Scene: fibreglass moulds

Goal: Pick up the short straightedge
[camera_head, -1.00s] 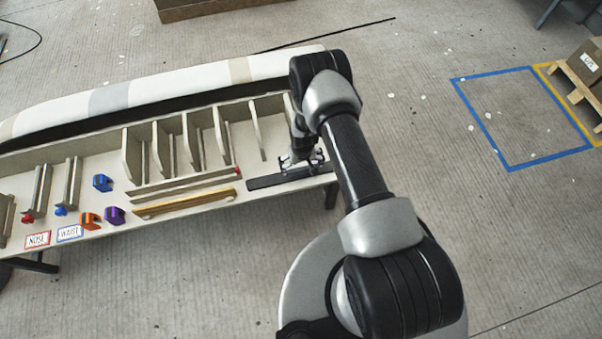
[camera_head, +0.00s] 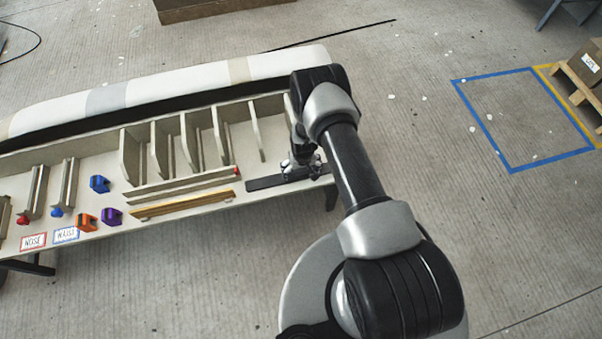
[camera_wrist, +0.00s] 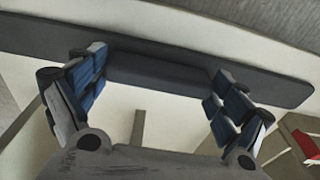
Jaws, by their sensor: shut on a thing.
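The short straightedge is a dark flat bar (camera_head: 265,183) lying near the front right end of the pale bench in the head view. In the wrist view the dark bar (camera_wrist: 275,86) runs across the top of the picture, with a raised grip block (camera_wrist: 152,74) along its middle. My gripper (camera_wrist: 160,68) is above the bar, its two blue-padded fingers at either end of the block, shut on it. In the head view my gripper (camera_head: 300,172) is at the bar's right part, and my wrist partly hides it. I see no clear gap between bar and bench.
The bench (camera_head: 215,207) also bears a yellowish wooden bar (camera_head: 180,204), a grey bar with a red end (camera_head: 180,184), upright panels (camera_head: 165,150) behind, and blue (camera_head: 99,183), orange (camera_head: 87,222) and purple (camera_head: 111,215) blocks at left. Open floor lies to the right.

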